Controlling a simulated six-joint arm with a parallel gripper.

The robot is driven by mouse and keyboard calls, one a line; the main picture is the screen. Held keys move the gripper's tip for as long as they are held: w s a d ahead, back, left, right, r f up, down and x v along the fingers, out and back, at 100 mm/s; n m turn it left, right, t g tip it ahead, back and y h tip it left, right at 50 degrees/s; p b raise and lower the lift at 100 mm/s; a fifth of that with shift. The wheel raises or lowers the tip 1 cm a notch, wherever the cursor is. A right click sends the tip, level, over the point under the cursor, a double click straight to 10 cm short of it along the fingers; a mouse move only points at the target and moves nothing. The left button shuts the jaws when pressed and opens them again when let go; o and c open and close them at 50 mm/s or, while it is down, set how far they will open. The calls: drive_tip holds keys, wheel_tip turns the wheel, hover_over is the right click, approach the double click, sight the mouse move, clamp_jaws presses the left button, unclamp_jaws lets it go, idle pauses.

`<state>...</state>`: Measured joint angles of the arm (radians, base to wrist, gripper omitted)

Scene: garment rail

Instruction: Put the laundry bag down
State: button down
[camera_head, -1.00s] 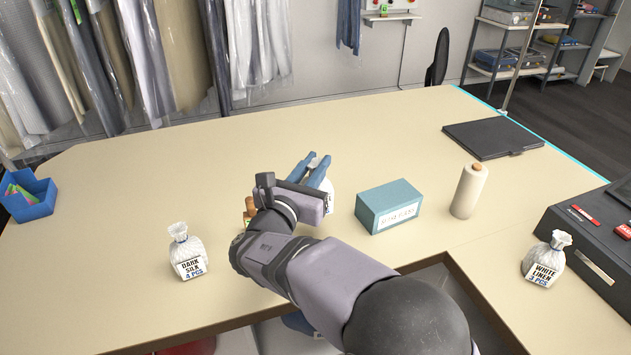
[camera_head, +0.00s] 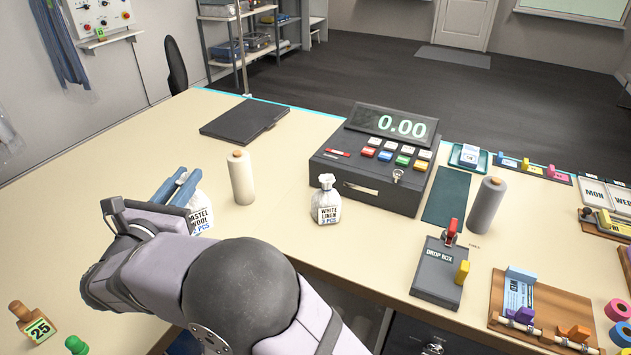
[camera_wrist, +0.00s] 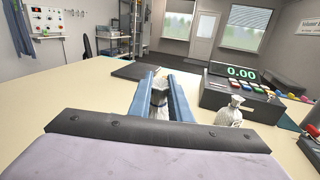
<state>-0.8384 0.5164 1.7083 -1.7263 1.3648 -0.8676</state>
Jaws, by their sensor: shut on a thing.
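My gripper (camera_head: 176,190) is shut on a white laundry bag (camera_head: 200,216). The visible part of its label reads "ASTEL", "OOL" and "PCS"; my arm hides the bag's lower left. In the wrist view the bag (camera_wrist: 158,100) shows between my two blue fingers. The bag is over the beige counter (camera_head: 275,240), left of a cream roll; I cannot tell whether it touches the counter. A second bag (camera_head: 326,203), labelled "WHITE LINEN", stands upright to the right, in front of the cash register; it also shows in the wrist view (camera_wrist: 230,115).
The cream roll (camera_head: 240,177) stands close to the right of my held bag. A black folder (camera_head: 245,121) lies behind. The cash register (camera_head: 375,160), a drop box (camera_head: 440,270) and a grey roll (camera_head: 486,207) fill the right. Bare counter lies between the cream roll and the linen bag.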

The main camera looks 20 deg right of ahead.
drive_tip(key=s+d+m+g+h, duration=0.3)
drive_tip(key=d+m+g+h, duration=0.4)
drive_tip(key=d, duration=1.4)
drive_tip(key=s+d+m+g+h, duration=0.1)
drive_tip(key=s+d+m+g, duration=0.2)
drive_tip(key=s+d+g, duration=0.3)
drive_tip(key=s+d+m+g+h, duration=0.2)
drive_tip(key=s+d+g, duration=0.1)
drive_tip(key=d, duration=0.6)
wheel_tip(320, 180, down, 10)
drive_tip(key=p, duration=0.1)
drive_tip(key=shift+a+r, duration=0.15)
drive_tip(key=c, duration=1.6)
unclamp_jaws()
drive_tip(key=shift+c, duration=0.2)
